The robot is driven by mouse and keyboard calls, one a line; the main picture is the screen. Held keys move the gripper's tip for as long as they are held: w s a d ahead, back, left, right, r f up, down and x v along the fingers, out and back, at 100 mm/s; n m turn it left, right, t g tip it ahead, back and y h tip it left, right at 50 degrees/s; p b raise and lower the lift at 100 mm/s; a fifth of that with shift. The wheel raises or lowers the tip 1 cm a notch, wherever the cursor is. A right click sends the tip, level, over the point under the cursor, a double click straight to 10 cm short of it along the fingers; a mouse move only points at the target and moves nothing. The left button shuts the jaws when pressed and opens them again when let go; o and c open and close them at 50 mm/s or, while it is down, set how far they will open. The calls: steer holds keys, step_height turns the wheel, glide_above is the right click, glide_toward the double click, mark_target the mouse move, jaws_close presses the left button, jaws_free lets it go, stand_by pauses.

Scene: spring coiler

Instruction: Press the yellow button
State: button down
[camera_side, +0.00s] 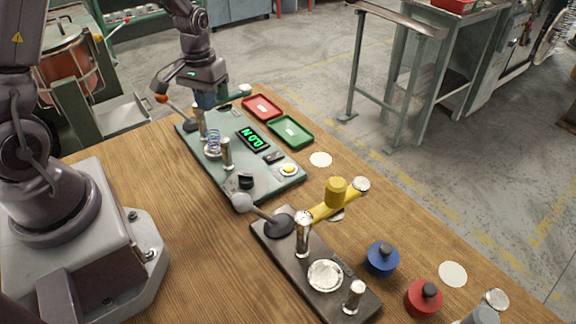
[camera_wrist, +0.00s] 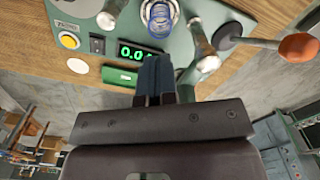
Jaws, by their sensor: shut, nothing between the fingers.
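The yellow button (camera_side: 289,170) sits in a white surround at the near right corner of the green coiler panel (camera_side: 264,190). In the wrist view the button (camera_wrist: 69,40) is at the upper left, uncovered. My gripper (camera_side: 205,102) is over the far end of the panel, well away from the button. In the wrist view its dark blue fingers (camera_wrist: 155,72) are closed together and empty, with their tips near the lit green display (camera_wrist: 142,52).
Two metal posts, a blue spring (camera_side: 213,142) and an orange-knobbed lever (camera_side: 161,99) stand on the panel. A black switch (camera_side: 273,158) is beside the button. Red (camera_side: 262,107) and green (camera_side: 291,132) trays lie to the right.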

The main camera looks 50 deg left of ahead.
steer(key=w+d+f+t, duration=0.3)
steer(key=w+d+t, duration=0.1)
steer(key=w+d, duration=0.15)
step_height(320, 180, up, 2)
steer(key=t+h, duration=0.3)
steer(key=t, duration=0.2)
glide_above(287, 166)
steer(key=shift+m, duration=0.3)
steer(key=shift+f, duration=4.4)
steer(key=shift+f, duration=0.15)
steer(key=shift+f, duration=0.25)
